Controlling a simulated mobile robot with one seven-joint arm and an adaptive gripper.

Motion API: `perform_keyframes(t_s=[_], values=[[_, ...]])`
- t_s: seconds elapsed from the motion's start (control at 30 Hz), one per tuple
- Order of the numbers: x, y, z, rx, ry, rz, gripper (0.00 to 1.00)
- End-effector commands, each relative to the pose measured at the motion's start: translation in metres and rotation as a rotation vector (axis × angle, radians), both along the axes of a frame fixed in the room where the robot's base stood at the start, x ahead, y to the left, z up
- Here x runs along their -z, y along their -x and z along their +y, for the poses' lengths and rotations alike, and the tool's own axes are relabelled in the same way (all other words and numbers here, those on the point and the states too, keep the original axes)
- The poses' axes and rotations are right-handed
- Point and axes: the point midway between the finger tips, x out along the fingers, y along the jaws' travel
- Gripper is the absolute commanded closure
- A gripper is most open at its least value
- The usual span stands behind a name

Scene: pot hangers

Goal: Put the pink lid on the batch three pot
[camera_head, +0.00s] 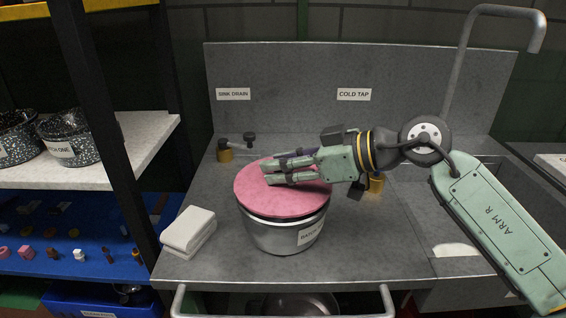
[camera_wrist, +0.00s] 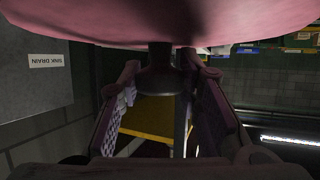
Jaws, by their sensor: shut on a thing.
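The pink lid (camera_head: 282,192) is over the silver pot (camera_head: 272,236) on the grey counter, a little off to the left and back. A dark band shows between lid and pot; I cannot tell whether they touch. The pot's label (camera_head: 310,232) is partly readable as "BATCH"; its number is unclear. My gripper (camera_head: 270,172) reaches in from the right across the lid's top. In the wrist view the pink lid (camera_wrist: 170,22) fills the top edge, and its dark knob (camera_wrist: 160,80) stands between the fingers of my gripper (camera_wrist: 163,85), which is shut on it.
A folded white cloth (camera_head: 188,230) lies left of the pot. A sink with a tall spout (camera_head: 466,60) is at right. Shelves with speckled pots (camera_head: 70,138) stand at left.

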Motion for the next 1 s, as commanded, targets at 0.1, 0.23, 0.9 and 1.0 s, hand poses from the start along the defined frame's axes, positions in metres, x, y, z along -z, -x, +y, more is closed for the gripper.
perform_keyframes(t_s=[0.1,0.23,0.9,1.0], values=[[0.002,0.000,0.000,0.001,-0.001,-0.001,1.00],[0.002,0.000,0.000,0.000,0.000,0.000,0.64],[-0.012,0.000,0.000,-0.001,-0.001,-0.001,0.49],[-0.013,0.004,-0.014,0.006,0.001,-0.001,0.49]])
